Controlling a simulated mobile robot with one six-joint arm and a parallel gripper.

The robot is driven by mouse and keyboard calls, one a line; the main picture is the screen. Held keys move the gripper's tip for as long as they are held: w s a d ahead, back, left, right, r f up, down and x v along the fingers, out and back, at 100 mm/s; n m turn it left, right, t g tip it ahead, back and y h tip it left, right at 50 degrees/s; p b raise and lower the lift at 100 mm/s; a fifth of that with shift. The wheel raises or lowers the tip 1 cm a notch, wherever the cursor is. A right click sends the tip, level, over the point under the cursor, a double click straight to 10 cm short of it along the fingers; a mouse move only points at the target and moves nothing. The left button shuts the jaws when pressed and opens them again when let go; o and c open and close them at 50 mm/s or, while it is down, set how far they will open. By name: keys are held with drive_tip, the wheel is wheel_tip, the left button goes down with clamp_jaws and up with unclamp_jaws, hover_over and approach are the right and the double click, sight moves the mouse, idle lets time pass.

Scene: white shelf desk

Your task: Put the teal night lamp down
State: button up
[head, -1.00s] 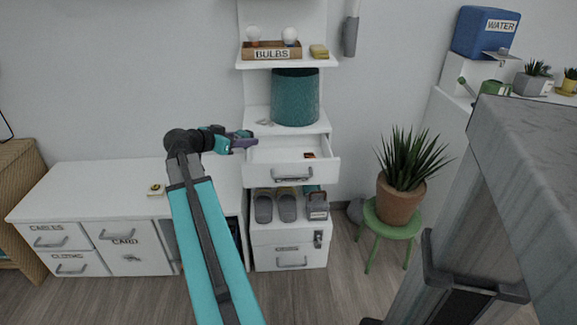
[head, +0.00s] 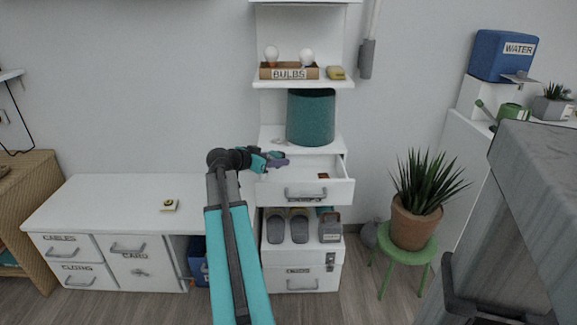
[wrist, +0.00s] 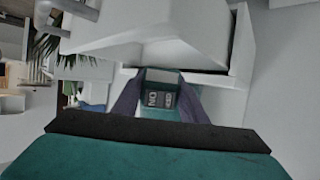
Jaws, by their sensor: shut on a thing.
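My gripper (head: 276,161) is at the left side of the pulled-out drawer (head: 305,191), near the shelf tower. In the wrist view its two purple-grey fingers (wrist: 160,92) are closed around a small teal thing with a dark lettered face, which I take to be the teal night lamp (wrist: 160,98). Its full shape is hidden by the gripper's body in the wrist view, and it is too small to make out in the head view. The white drawer and shelf faces fill the upper part of the wrist view.
A large teal cylinder (head: 311,118) stands on the shelf above the open drawer. A potted plant (head: 413,223) stands right.

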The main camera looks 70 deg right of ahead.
drive_tip(key=shift+x, duration=1.25)
drive_tip(key=shift+f, duration=0.1)
drive_tip(key=shift+a+f+b+x, duration=0.1)
drive_tip(key=shift+f+b+x, duration=0.1)
drive_tip(key=shift+x, duration=0.6)
drive_tip(key=shift+a+f+b+x, duration=0.15)
drive_tip(key=shift+b+x, duration=0.1)
drive_tip(key=shift+x, duration=0.55)
drive_tip(key=shift+d+f+b+x, duration=0.1)
drive_tip(key=shift+f+b+x, duration=0.1)
drive_tip(key=shift+x, duration=0.55)
drive_tip(key=shift+w+a+f+b, duration=0.1)
drive_tip(key=shift+f+b, duration=0.5)
drive_tip(key=shift+b, duration=0.1)
drive_tip(key=o, duration=1.1)
drive_tip(key=shift+c, duration=0.2)
